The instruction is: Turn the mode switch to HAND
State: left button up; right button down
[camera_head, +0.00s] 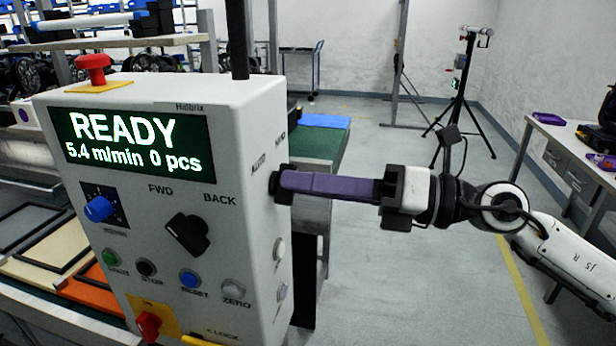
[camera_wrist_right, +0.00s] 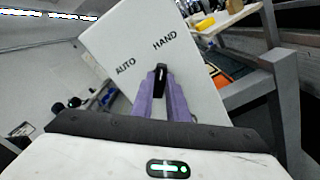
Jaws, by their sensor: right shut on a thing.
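The mode switch (camera_wrist_right: 160,75) is a black knob on the side face of the grey-white control box (camera_head: 256,112). In the right wrist view, the words AUTO (camera_wrist_right: 126,67) and HAND (camera_wrist_right: 165,40) are printed beyond it, AUTO to the left and HAND above. A pale mark on the knob points up, roughly toward HAND; its exact angle is hard to tell. My right gripper (camera_head: 287,183) reaches in from the right in the head view. Its purple fingers are shut on the knob and partly hide it. My left gripper is not in view.
The box front has a READY screen (camera_head: 130,145), a black FWD/BACK knob (camera_head: 187,234), a blue knob (camera_head: 99,208) and several buttons. A red mushroom button (camera_head: 93,68) is on top. Open floor lies to the right, with a tripod (camera_head: 461,95) and a table (camera_head: 575,150) beyond.

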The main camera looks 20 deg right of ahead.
dwell(0.4)
jog(key=c, duration=1.7)
grip_release()
jog(key=b+v, duration=0.5)
jog(key=v, duration=0.5)
jog(key=shift+s+d+b, duration=0.15)
jog(key=shift+b, duration=0.2)
